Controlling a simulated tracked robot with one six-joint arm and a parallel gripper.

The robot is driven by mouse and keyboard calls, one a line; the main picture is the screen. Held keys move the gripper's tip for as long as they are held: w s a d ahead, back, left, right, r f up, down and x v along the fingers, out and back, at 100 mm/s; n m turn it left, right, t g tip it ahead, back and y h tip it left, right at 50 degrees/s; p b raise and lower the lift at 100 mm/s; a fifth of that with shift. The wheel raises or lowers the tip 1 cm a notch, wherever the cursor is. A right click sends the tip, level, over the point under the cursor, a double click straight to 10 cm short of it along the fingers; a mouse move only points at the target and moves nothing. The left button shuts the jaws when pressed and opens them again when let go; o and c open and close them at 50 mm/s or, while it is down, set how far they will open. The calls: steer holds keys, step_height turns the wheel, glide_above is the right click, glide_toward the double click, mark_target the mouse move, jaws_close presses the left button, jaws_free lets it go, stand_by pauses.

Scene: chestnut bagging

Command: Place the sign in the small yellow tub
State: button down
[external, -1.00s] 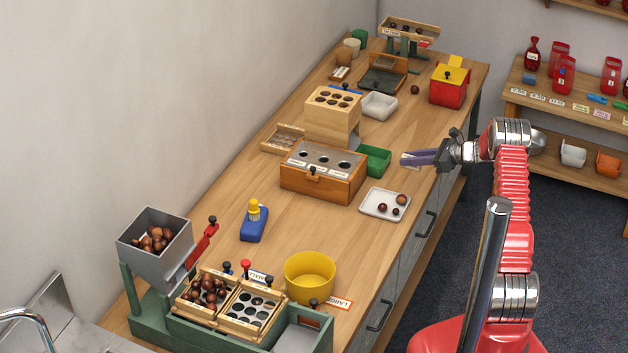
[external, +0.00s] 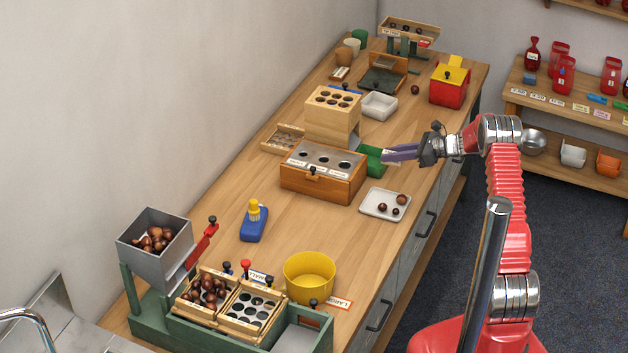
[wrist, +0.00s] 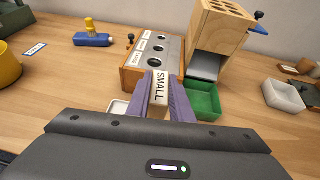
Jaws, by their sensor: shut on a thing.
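My gripper (external: 388,155), with purple fingers, is shut on a small white sign (wrist: 160,88) reading SMALL. In the wrist view the sign stands between the fingertips; in the external view it is mostly hidden by the fingers. My gripper is above the right edge of the bench, by the green tray (external: 372,160). The yellow tub (external: 310,278) stands at the near end of the bench, well away from my gripper. It also shows at the left edge of the wrist view (wrist: 8,65). Its visible inside looks empty.
A wooden box with holes (external: 322,172) and a white tray with chestnuts (external: 384,204) lie between my gripper and the tub. A LARGE label (external: 340,303) lies beside the tub, near the green sorting stand (external: 150,325).

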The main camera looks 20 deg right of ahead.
steer(key=s+a+r+n+g+y, duration=0.1)
steer(key=s+a+r+g, duration=0.15)
steer(key=a, duration=0.65)
steer(key=s+a+r+n+g+y, duration=0.15)
steer(key=s+a, duration=0.25)
steer(key=a, duration=0.5)
steer(key=s+a+r+n+g, duration=0.1)
steer(key=s+a+r+n, duration=0.2)
steer(key=a, duration=0.6)
steer(key=s+a+n+g, duration=0.1)
steer(key=s+a, duration=0.3)
steer(key=s, duration=0.5)
steer(key=s+a+n+g, duration=0.1)
steer(key=s+a+g, duration=0.1)
steer(key=s+a, duration=0.3)
steer(key=s, duration=0.4)
steer(key=shift+f+g, duration=0.25)
steer(key=shift+g, duration=0.15)
steer(key=shift+f+n+y, duration=0.1)
steer(key=shift+n+y, duration=0.15)
step_height(320, 180, down, 6)
steer(key=shift+f, duration=1.95)
